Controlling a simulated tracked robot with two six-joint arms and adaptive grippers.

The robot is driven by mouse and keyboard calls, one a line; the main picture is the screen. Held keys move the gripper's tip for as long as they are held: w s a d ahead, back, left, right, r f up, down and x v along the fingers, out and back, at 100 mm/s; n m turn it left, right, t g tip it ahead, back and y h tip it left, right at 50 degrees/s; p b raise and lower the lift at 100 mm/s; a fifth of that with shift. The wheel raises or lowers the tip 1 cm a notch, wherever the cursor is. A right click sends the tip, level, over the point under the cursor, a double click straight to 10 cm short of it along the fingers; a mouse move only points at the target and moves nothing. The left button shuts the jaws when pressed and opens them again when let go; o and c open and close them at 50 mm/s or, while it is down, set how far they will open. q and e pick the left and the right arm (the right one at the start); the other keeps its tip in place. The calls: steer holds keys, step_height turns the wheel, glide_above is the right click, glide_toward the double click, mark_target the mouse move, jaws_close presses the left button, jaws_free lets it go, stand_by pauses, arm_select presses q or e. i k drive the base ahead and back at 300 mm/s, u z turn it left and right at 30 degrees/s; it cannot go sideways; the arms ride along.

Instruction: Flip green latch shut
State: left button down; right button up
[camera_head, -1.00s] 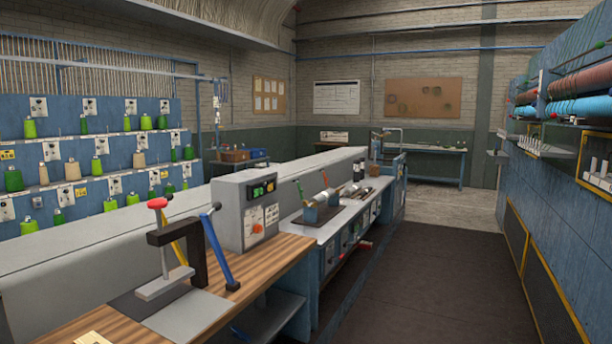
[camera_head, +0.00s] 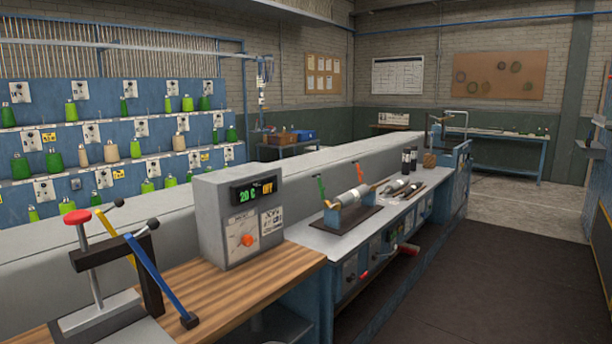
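A green latch lever (camera_head: 321,187) stands up at the left end of a small fixture on the grey bench. It leans slightly and looks raised. A similar red-orange lever (camera_head: 359,171) stands at the fixture's far end. A pale metal roller (camera_head: 352,196) lies between them on blue supports (camera_head: 332,217), above a dark base plate (camera_head: 345,232). The detail where the green lever meets its support is too small to tell. Neither of my grippers shows in the view.
A grey control box (camera_head: 238,218) reading "20 C OFF" stands on the wooden worktop (camera_head: 230,290), left of the fixture. A press with a red knob (camera_head: 77,217) and a blue lever (camera_head: 160,280) is at front left. Dark floor (camera_head: 480,270) on the right is clear.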

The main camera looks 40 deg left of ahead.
mark_target(320, 189)
steer(key=u, duration=0.15)
steer(key=i, duration=1.35)
steer(key=u, duration=0.55)
steer(key=i, duration=1.5)
steer(key=u, duration=0.25)
